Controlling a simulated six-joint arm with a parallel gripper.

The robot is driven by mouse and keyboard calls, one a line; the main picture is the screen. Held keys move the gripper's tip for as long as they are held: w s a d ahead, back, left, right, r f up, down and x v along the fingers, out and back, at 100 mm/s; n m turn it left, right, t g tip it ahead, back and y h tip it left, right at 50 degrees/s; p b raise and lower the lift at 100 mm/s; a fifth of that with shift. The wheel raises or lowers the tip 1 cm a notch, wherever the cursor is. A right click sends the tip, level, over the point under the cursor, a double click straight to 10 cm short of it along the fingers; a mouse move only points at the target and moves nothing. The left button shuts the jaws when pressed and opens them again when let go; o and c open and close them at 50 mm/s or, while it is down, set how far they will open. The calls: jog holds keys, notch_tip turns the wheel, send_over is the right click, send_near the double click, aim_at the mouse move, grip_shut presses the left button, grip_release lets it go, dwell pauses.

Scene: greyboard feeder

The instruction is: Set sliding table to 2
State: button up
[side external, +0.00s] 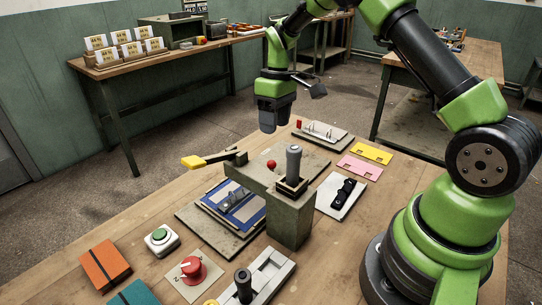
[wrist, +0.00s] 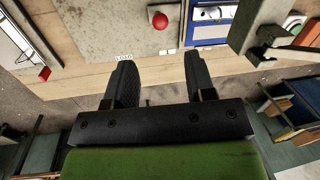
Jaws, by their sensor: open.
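A grey flat plate (side external: 310,160) carries a red ball knob (side external: 271,164) near the grey-green feeder block (side external: 290,222). In the wrist view the knob (wrist: 160,20) stands on the plate (wrist: 95,22), with small pale markers (wrist: 124,57) along the plate's edge. A blue-bordered panel with a dark clamp (side external: 235,203) lies left of the block. I cannot tell for sure which plate is the sliding table, nor read its setting. My gripper (side external: 268,128) hangs above the far side of the bench, pointing down. In the wrist view (wrist: 160,68) its fingers are apart with nothing between them.
A green button (side external: 159,236), a red knob switch (side external: 192,269) and a joystick unit (side external: 250,282) stand nearer.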

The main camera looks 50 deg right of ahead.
jog(key=shift+n, duration=0.3)
jog(key=f, duration=0.3)
jog(key=a+f, duration=0.1)
jog(key=f, duration=0.5)
jog(key=shift+s+a+f, duration=0.15)
jog(key=shift+a+f, duration=0.05)
jog(key=shift+f, duration=0.15)
grip_shut()
jog(key=shift+a, duration=2.2)
